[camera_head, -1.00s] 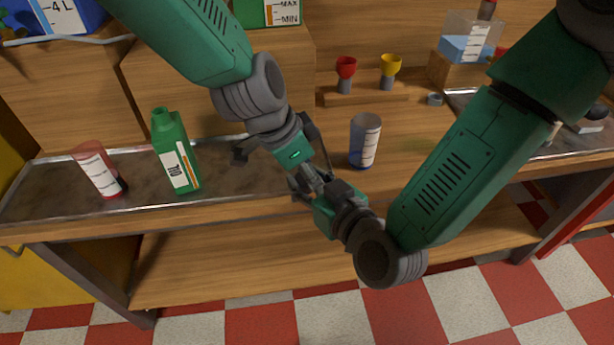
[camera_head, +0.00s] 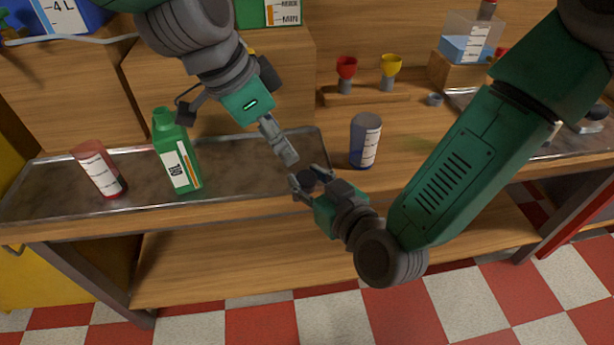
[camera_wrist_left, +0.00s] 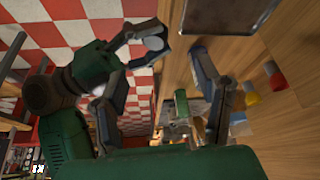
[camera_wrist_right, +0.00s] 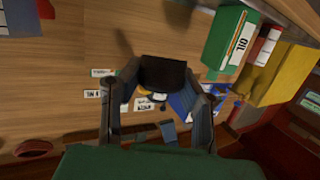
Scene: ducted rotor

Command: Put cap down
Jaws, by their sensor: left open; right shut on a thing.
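A small dark round cap (camera_head: 308,180) is in my right gripper (camera_head: 312,184), above the front edge of the bench. In the right wrist view the black cap (camera_wrist_right: 162,73) sits between the fingertips. My left gripper (camera_head: 282,146) is open and empty, just up and left of the cap and apart from it. In the left wrist view its fingers (camera_wrist_left: 160,75) are spread. A green oil bottle (camera_head: 178,160) stands on the metal tray (camera_head: 235,170), left of both grippers; its neck shows no cap.
A red-tinted cylinder (camera_head: 98,168) is on the tray's left. A grey-blue cylinder (camera_head: 365,142) stands close to the right of the grippers. The tray's middle is clear.

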